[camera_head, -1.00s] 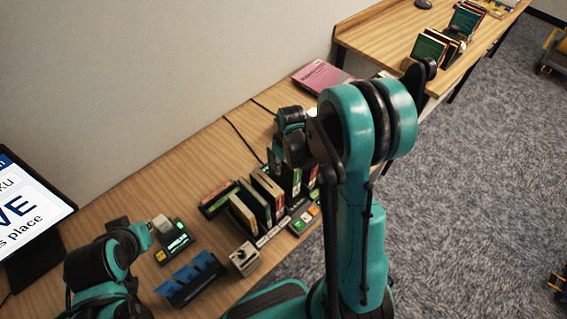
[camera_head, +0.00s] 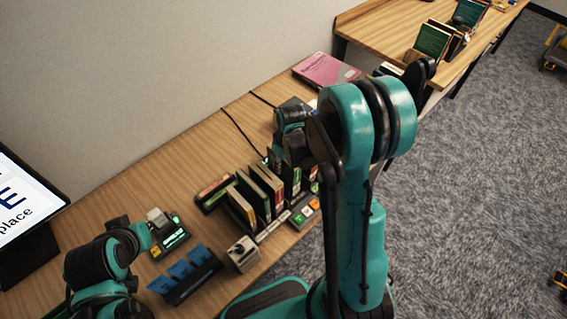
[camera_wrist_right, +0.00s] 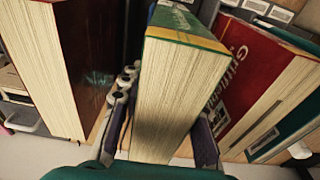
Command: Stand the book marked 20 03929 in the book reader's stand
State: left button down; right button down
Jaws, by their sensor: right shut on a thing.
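In the right wrist view my right gripper (camera_wrist_right: 160,135) is shut on a thick book (camera_wrist_right: 185,75) with a green and yellow cover, its page edges facing the camera. No number is legible on it. In the head view my right gripper's tips are hidden behind my forearm, near the right end of the book row (camera_head: 262,190). A small black device with a lit green display (camera_head: 172,238) stands on the desk; I cannot tell whether it is the reader's stand. My left arm's end (camera_head: 143,232) is beside it; its finger opening is unclear.
A dark brown book (camera_wrist_right: 72,60) and a red book (camera_wrist_right: 255,75) flank the held one closely. A blue slotted holder (camera_head: 187,272), a grey box (camera_head: 243,253) and a button panel (camera_head: 304,212) stand along the desk front. A pink book (camera_head: 325,70) lies farther back.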

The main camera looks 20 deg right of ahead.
jog(key=shift+f+b, duration=0.5)
jog(key=shift+f, duration=0.05)
jog(key=c, duration=1)
grip_release()
jog(key=shift+r, duration=0.1)
jog(key=r, duration=0.4)
jog(key=s+r, duration=0.1)
jog(key=r, duration=0.7)
jog(key=shift+s+d, duration=0.2)
jog(key=shift+s, duration=0.05)
